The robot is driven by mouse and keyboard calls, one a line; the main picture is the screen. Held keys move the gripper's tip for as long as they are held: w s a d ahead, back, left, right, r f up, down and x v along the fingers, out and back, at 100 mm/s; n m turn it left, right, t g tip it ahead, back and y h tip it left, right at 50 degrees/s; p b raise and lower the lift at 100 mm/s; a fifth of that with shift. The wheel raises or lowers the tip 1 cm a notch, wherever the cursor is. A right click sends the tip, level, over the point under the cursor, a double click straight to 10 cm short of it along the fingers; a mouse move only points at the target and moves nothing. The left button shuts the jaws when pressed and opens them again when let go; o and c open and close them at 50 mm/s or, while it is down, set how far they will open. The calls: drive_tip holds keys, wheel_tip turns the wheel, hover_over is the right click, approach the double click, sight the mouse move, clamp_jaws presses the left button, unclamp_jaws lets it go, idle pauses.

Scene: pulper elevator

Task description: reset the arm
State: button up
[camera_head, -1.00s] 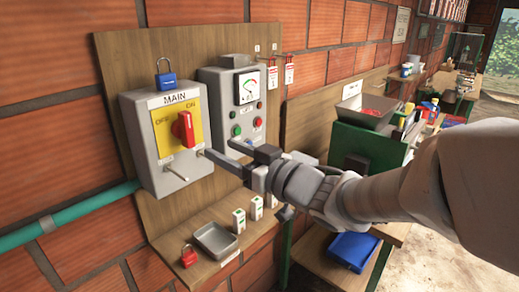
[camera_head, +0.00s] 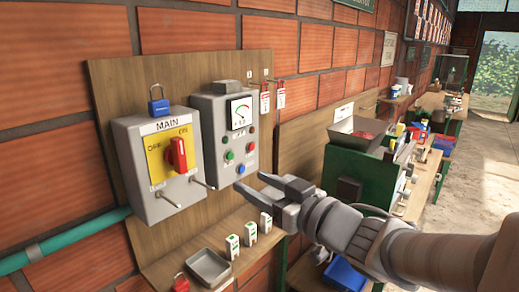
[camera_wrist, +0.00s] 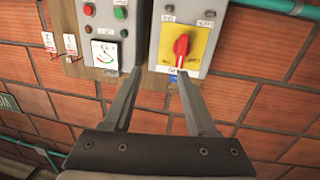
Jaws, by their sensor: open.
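My gripper (camera_head: 254,187) is open and empty in the head view, in front of the wooden board and below the meter box, with a gap between its two fingers. In the wrist view its fingers (camera_wrist: 156,88) spread apart, with the boxes behind them upside down. The MAIN switch box (camera_head: 160,170) has a yellow plate and a red rotary handle (camera_head: 178,155), which also shows in the wrist view (camera_wrist: 181,48). The meter box (camera_head: 226,135) hangs to its right with a dial and several coloured buttons. My gripper appears apart from both boxes.
A blue padlock (camera_head: 159,106) sits on top of the MAIN box. A shelf below bears a metal tray (camera_head: 208,267), a red padlock (camera_head: 181,283) and several small white blocks (camera_head: 250,233). A green machine (camera_head: 352,178) stands right, near my arm.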

drive_tip(key=d+f+m+h, duration=0.3)
drive_tip(key=d+m+h, duration=0.4)
drive_tip(key=d+h, duration=0.65)
drive_tip(key=s+f+g+y, duration=0.1)
drive_tip(key=s+f+g, duration=0.2)
drive_tip(key=s, duration=0.5)
drive_tip(key=s+d+f+m+g+y, duration=0.1)
drive_tip(key=s+f+g, duration=0.2)
drive_tip(key=s, duration=0.5)
drive_tip(key=shift+s+f+m+g, duration=0.2)
drive_tip(key=shift+f+m+g, duration=0.15)
drive_tip(key=shift+g, duration=0.45)
